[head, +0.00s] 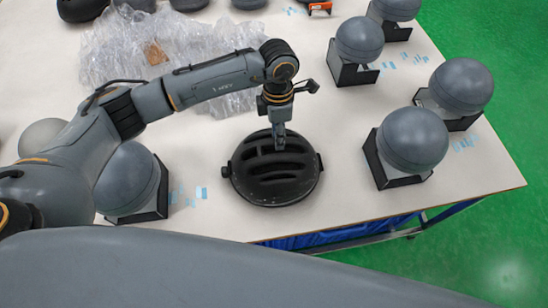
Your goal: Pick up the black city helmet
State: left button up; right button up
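The black city helmet (272,178) sits on the white table, near its front edge, with vents across its top. My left arm reaches in from the left, and my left gripper (279,142) points down at the back part of the helmet. Its fingertips overlap the helmet's rear rim in the head view. I cannot tell whether the fingers are closed on the shell or just resting over it. My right gripper is not in view.
Grey ball-shaped forms on black stands line the right side of the table (225,222), including one (413,140) right of the helmet. Another (128,180) stands to the left. Crumpled clear plastic (160,45) lies behind. Dark helmets show at the back edge.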

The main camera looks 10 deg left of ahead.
pick_arm(q)
jog(key=shift+s+d+f, duration=0.1)
jog(key=shift+s+f, duration=0.05)
jog(key=shift+f, duration=1.05)
grip_shut()
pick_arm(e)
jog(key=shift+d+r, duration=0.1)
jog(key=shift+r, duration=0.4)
pick_arm(q)
jog(key=shift+r, duration=0.15)
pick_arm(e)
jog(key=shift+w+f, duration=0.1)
